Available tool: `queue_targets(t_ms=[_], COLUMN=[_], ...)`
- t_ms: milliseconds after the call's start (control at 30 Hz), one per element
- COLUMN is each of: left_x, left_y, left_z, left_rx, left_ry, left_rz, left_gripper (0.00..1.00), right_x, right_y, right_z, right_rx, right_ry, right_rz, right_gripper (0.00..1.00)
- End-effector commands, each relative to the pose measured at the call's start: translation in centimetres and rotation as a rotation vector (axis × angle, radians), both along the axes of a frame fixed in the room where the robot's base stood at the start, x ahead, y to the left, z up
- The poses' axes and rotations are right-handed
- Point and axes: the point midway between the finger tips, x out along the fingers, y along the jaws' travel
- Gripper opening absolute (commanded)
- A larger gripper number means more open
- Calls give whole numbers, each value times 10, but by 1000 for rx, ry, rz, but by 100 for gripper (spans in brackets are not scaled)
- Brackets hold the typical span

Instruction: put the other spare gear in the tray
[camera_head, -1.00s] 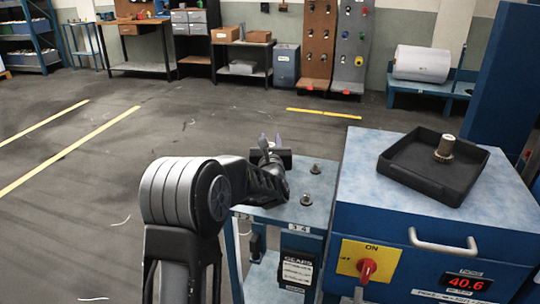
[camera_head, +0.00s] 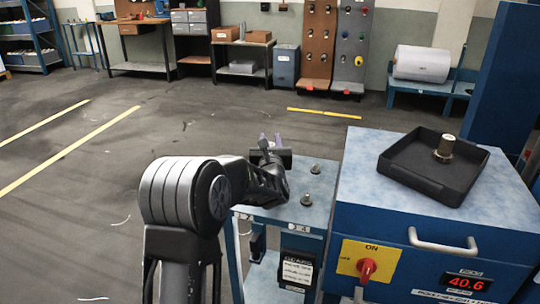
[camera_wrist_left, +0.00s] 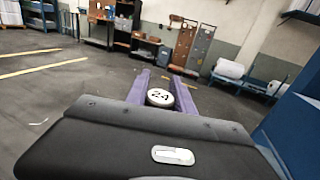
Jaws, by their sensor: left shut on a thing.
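My left gripper (camera_head: 270,142) is above the far left part of the small blue gear stand (camera_head: 290,216). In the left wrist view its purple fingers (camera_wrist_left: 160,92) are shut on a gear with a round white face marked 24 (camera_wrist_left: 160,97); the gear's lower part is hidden. The black square tray (camera_head: 425,183) sits on top of the blue cabinet to the right. One spare gear, a brass-coloured upright piece (camera_head: 444,148), stands in the tray. My right gripper is in neither view.
Two short posts (camera_head: 315,168) (camera_head: 306,199) stand on the gear stand. The blue cabinet (camera_head: 365,205) is higher than the stand and has a red knob (camera_head: 367,270) and a handle (camera_head: 443,244). The tray has bare floor around its gear.

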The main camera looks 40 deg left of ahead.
Motion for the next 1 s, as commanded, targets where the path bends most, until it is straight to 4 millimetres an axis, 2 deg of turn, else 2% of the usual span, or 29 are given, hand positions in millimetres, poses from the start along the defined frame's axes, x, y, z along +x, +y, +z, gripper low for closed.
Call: queue_targets(t_ms=[1000], left_x=[0], left_y=[0], left_z=[14], left_rx=[0], left_ry=[-2], left_rz=[0], left_gripper=[0], right_x=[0], right_y=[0], right_z=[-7], right_rx=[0], right_ry=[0], right_rz=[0], right_gripper=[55])
